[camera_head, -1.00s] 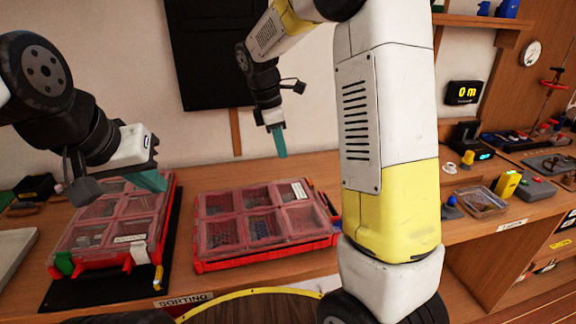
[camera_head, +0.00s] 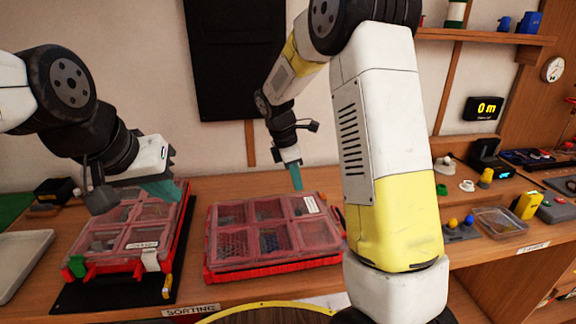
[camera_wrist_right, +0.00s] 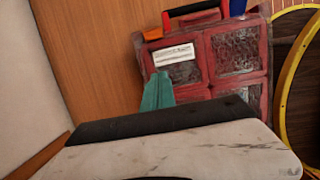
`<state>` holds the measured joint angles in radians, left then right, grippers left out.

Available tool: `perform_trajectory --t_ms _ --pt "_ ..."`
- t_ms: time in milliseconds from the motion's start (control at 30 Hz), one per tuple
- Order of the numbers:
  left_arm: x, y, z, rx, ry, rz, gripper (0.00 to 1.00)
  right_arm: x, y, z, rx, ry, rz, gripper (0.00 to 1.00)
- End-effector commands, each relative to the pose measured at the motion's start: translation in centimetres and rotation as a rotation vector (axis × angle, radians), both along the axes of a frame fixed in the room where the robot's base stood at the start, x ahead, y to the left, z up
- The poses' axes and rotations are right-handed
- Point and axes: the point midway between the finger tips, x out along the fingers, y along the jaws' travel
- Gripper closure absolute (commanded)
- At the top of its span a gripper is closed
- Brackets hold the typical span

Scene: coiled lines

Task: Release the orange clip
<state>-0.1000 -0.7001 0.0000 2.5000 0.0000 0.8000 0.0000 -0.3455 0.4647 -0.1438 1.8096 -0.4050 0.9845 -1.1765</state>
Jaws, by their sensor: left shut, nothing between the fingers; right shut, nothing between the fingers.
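A small orange piece (camera_wrist_right: 153,34), which looks like the orange clip, sits at the corner of the right red case (camera_wrist_right: 139,52) in the right wrist view, near its white label. In the head view I cannot pick it out clearly. My right gripper (camera_head: 297,188) is shut and empty, its teal fingers pointing down at the case's back right part; the fingers also show in the right wrist view (camera_wrist_right: 157,78). Whether they touch the case I cannot tell. My left gripper (camera_head: 172,196) is shut and empty over the left red case (camera_head: 108,266).
The left case lies on a black mat (camera_head: 120,294) and has a green clip (camera_head: 76,266), a white clip (camera_head: 151,260) and a yellow one (camera_head: 167,286). A clear tray (camera_head: 498,222) and small parts stand at the right. My right arm hides part of the bench.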

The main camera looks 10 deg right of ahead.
Motion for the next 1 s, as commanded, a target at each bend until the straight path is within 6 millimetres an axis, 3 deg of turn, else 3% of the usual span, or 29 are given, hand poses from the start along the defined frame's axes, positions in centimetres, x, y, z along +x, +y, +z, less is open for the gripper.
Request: perform_trajectory --t_ms 167,433,1000 --pt "0.0 0.0 0.0 0.000 0.000 0.000 1.00 -0.1 -1.0 -3.8 -0.001 0.005 -0.001 1.00" --pt "0.0 0.0 0.0 0.000 0.000 0.000 1.00 0.3 -4.4 -3.5 0.000 0.000 -0.003 1.00" --pt "0.0 0.0 0.0 0.000 0.000 0.000 1.00 0.3 -5.0 -3.4 0.011 0.000 -0.003 1.00"
